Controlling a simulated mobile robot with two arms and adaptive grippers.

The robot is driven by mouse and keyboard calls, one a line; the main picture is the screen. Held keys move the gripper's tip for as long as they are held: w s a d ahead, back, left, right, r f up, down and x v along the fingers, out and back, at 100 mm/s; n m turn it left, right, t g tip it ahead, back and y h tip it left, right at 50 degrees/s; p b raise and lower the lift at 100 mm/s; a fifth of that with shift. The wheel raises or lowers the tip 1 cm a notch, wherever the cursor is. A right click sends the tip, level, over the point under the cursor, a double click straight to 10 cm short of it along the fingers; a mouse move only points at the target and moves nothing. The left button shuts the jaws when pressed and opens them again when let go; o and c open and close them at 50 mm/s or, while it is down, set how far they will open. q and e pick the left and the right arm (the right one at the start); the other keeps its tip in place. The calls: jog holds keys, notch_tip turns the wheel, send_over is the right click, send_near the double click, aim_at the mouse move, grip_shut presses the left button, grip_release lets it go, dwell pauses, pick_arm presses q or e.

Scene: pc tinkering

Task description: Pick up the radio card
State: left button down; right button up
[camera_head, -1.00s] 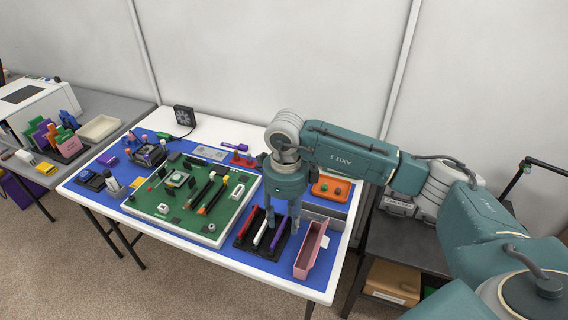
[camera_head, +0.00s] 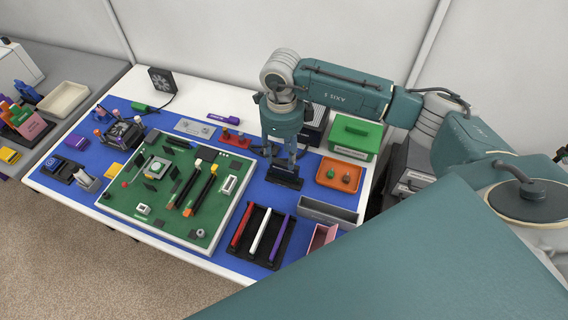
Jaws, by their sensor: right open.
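I cannot tell for sure which part is the radio card. My right gripper (camera_head: 283,170) is open and points straight down on the right side of the blue mat. Its fingertips are over or just behind a small black block (camera_head: 284,182), and they hide part of it. A black rack (camera_head: 246,256) in front of it holds a red stick (camera_head: 242,227), a white stick (camera_head: 260,231) and a purple stick (camera_head: 279,239). The green circuit board (camera_head: 160,200) lies to the left. My left gripper is not in view.
An orange tray (camera_head: 323,179) and a green box (camera_head: 355,132) stand right of the gripper. A grey bin (camera_head: 328,212) and a pink bin (camera_head: 318,240) are at the front right. A red stand (camera_head: 234,139) is behind. My arm covers the lower right.

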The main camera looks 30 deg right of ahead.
aim_at(284, 165)
jog(key=shift+f, duration=0.8)
jog(key=f+p, duration=0.1)
jog(key=f, duration=0.1)
jog(key=f+p, duration=0.1)
jog(key=f, duration=0.1)
jog(key=shift+s+d+f, duration=0.1)
jog(key=shift+s+f, duration=0.05)
jog(key=shift+s, duration=0.05)
jog(key=shift+f+p, duration=0.3)
jog(key=shift+f, duration=0.25)
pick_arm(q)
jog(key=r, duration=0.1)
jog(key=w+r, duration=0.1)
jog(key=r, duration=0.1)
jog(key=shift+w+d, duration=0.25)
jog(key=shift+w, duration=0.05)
pick_arm(e)
jog(key=shift+w, duration=0.1)
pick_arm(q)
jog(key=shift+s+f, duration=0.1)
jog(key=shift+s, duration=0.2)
pick_arm(e)
grip_shut()
